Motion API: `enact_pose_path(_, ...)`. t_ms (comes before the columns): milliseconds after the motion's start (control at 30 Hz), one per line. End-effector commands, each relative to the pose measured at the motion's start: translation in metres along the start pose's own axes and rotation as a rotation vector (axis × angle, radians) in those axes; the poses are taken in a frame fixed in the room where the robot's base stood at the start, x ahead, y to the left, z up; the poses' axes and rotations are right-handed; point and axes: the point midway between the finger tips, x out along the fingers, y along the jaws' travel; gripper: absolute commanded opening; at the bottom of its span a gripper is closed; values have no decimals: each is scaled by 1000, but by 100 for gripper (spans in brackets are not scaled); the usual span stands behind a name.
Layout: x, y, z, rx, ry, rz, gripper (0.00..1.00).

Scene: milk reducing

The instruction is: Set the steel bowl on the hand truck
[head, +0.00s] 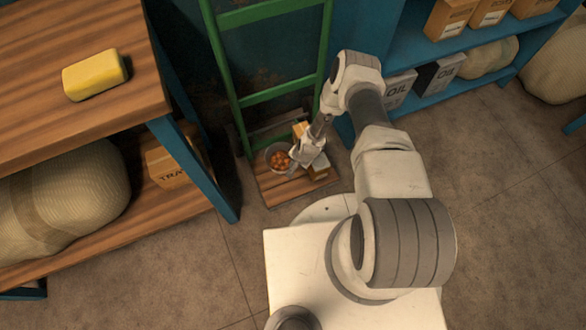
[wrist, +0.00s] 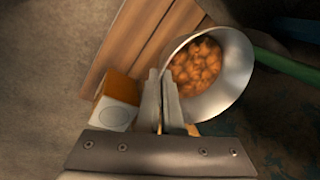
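The steel bowl (head: 270,155) holds several orange-brown round pieces. It is at the wooden base of the green hand truck (head: 263,193), near the left side. In the wrist view the bowl (wrist: 238,77) is at the upper right, its open side facing the camera. My gripper (head: 292,158) is at the bowl's right side. In the wrist view its fingers (wrist: 160,75) are close together at the bowl's near-left rim, pinching the wall. I cannot tell whether the bowl's underside touches the planks.
Small boxes (head: 319,166) stand on the hand truck right of the bowl; one box (wrist: 117,113) is just left of my fingers. A wooden shelf unit with a yellow block (head: 95,75) is at left. Blue shelves (head: 420,50) are at upper right.

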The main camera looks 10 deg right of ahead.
Motion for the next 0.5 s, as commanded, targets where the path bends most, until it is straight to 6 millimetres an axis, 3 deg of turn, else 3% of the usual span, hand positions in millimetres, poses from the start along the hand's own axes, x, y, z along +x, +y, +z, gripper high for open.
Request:
enact_pose_path(300, 57, 17, 3, 18, 8, 0, 0)
enact_pose_path(500, 75, 22, 2, 15, 8, 0, 0)
